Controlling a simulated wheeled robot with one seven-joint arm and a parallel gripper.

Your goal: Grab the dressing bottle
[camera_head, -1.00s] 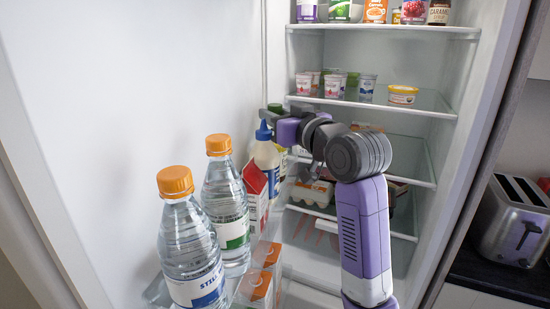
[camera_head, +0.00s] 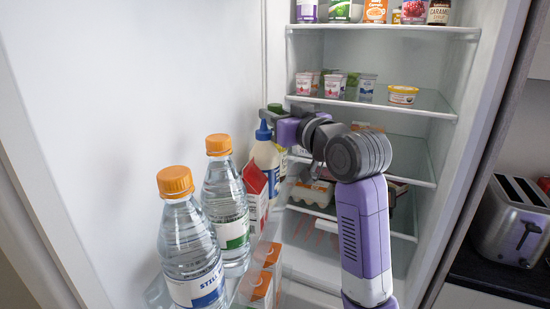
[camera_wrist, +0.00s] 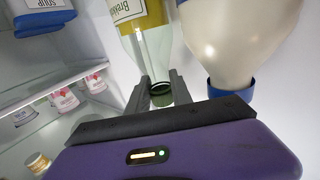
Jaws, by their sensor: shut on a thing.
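The dressing bottle (camera_wrist: 140,35), clear with yellow contents, a pale label and a green cap, shows upside down in the wrist view. My gripper (camera_wrist: 157,93) has its two dark fingers on either side of the bottle's neck, at the green cap, and is shut on it. In the head view, my gripper (camera_head: 270,112) is at the door shelf, and a bit of green cap (camera_head: 275,107) shows there. Most of the dressing bottle is hidden in that view behind a cream bottle with a blue cap (camera_head: 265,157).
The cream bottle (camera_wrist: 222,40) stands right beside the dressing bottle. Two water bottles with orange caps (camera_head: 190,245) (camera_head: 226,200) and a red-topped carton (camera_head: 256,190) stand nearer on the door. Fridge shelves with yogurt cups (camera_head: 335,86) are to the right.

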